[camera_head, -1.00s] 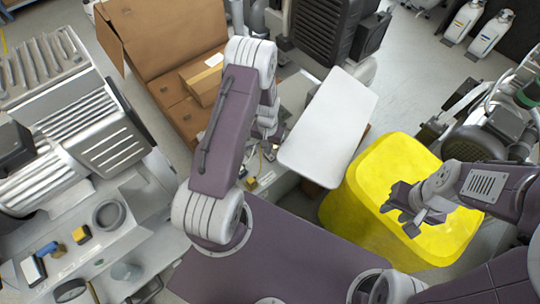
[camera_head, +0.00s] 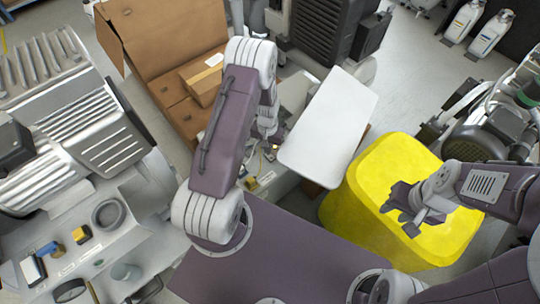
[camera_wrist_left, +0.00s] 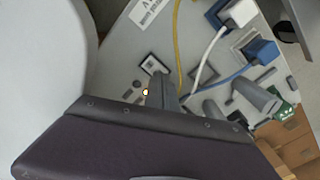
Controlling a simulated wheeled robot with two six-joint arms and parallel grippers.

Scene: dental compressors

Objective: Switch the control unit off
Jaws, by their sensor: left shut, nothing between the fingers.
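The control unit is a pale panel (camera_wrist_left: 118,68) in the left wrist view, with a black-framed switch (camera_wrist_left: 153,66), a small lit yellow-white lamp (camera_wrist_left: 146,92) and several small dark buttons. In the head view it shows only partly, behind my left arm (camera_head: 222,135). My left gripper (camera_wrist_left: 160,82) is shut and empty, its fingertips close to the panel beside the lamp and just below the switch. Contact cannot be told. My right gripper (camera_head: 400,214) is over the yellow bin (camera_head: 385,160), far from the unit; its jaw opening is unclear.
A white board (camera_head: 328,125) stands close right of my left wrist. An open cardboard box (camera_head: 150,35) is behind, and a grey machine (camera_head: 90,120) stands left.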

